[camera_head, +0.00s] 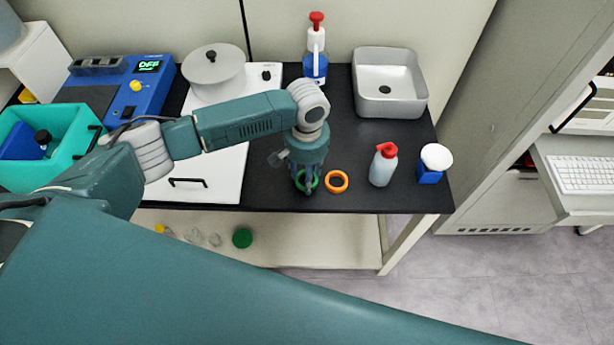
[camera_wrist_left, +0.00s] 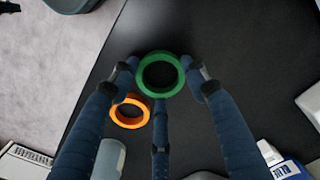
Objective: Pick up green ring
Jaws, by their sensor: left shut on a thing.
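The green ring (camera_wrist_left: 140,84) is between the fingers of my left gripper (camera_wrist_left: 160,90) in the left wrist view, and the fingers are closed on it. In the head view the green ring (camera_head: 314,181) shows at the fingertips of my left gripper (camera_head: 307,184), at the black table top. I cannot tell whether the ring still touches the table. An orange ring (camera_head: 337,172) lies flat on the table just to the right of the gripper. It also shows in the left wrist view (camera_wrist_left: 118,118). My right gripper is not in view.
A bottle with a red cap (camera_head: 382,168) and a blue container with a white lid (camera_head: 431,166) stand to the right. A grey basin (camera_head: 390,85) and a blue-white pump bottle (camera_head: 315,60) stand behind. The black table (camera_head: 405,200) ends close in front of the gripper.

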